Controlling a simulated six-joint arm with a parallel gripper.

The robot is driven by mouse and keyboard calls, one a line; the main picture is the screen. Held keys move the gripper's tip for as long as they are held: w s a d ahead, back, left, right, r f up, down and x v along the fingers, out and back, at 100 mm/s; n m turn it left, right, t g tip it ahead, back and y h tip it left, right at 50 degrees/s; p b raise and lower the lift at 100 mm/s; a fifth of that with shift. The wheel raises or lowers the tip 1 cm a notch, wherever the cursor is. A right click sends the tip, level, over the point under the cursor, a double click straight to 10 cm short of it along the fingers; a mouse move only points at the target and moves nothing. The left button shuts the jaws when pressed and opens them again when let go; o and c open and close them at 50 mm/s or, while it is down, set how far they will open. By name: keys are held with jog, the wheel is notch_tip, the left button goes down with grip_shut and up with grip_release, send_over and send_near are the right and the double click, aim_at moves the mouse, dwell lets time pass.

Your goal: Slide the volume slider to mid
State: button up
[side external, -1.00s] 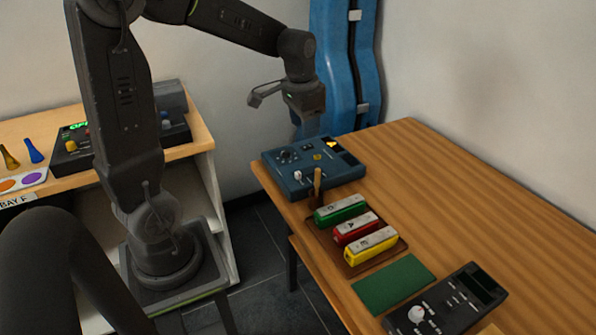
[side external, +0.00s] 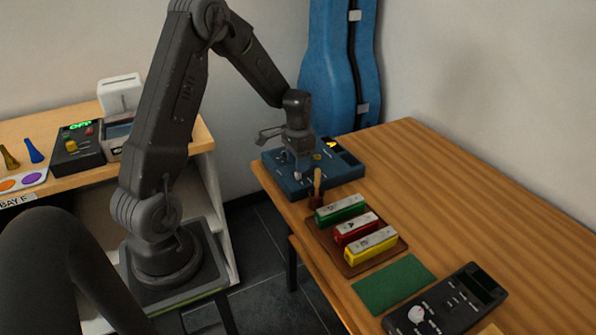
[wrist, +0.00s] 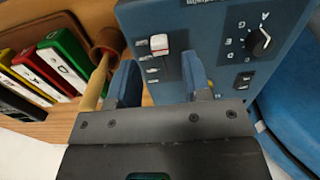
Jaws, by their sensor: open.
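A blue instrument box (side external: 338,182) lies on the far left part of the wooden table; in the wrist view its panel (wrist: 200,20) fills the upper middle. A pale slider cap (wrist: 158,42) with a red mark sits in a slot on this panel, beside small white marks too small to read. My gripper (side external: 298,168) is low over the box in the side view. In the wrist view my gripper (wrist: 160,64) is open, its two fingers apart on either side of the slot below the cap. I cannot tell whether either finger touches the panel.
A rotary knob (wrist: 259,42) with letters is on the same panel. A wooden-handled tool (side external: 317,182) stands close beside the box. A tray holds green, red and yellow bars (side external: 358,232). A green mat (side external: 394,284) and a black instrument (side external: 450,303) are nearer. The table's right side is clear.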

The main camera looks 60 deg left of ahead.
jog(key=shift+f, duration=1.9)
jog(key=shift+c, duration=0.3)
grip_shut()
